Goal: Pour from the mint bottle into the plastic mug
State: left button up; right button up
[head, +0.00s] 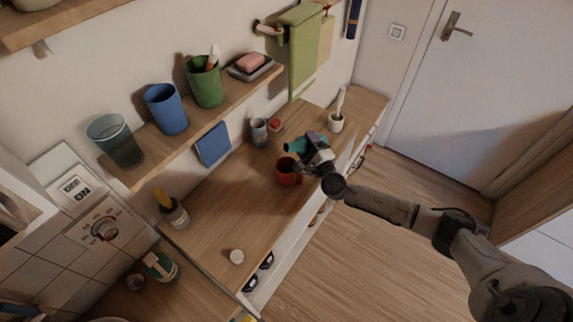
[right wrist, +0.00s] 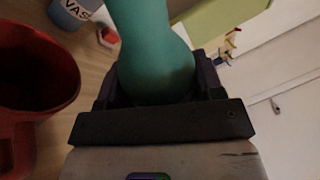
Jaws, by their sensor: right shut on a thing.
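The mint bottle (head: 294,147) is teal and lies tipped over on its side in my right gripper (head: 313,158), its neck pointing left. In the right wrist view the bottle (right wrist: 150,45) fills the space between the fingers of my right gripper (right wrist: 155,95), which is shut on it. The red plastic mug (head: 287,174) stands upright on the wooden counter, just below the bottle in the head view. The mug (right wrist: 35,75) also shows at the left in the right wrist view, apart from the bottle. No liquid stream is visible. My left gripper is not in view.
A grey cup (head: 259,133), a small red item (head: 276,125) and a white pot (head: 336,122) stand behind on the counter. A wall shelf (head: 190,139) holds several cups. A white round object (head: 236,257) lies near the front. The counter's middle is clear.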

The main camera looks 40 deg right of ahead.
dwell(0.3)
jog(key=shift+n, duration=0.3)
dwell(0.4)
jog(key=shift+d, duration=0.1)
jog(key=shift+n, duration=0.3)
jog(key=shift+f, duration=0.1)
dwell(0.4)
jog(key=shift+n, duration=0.3)
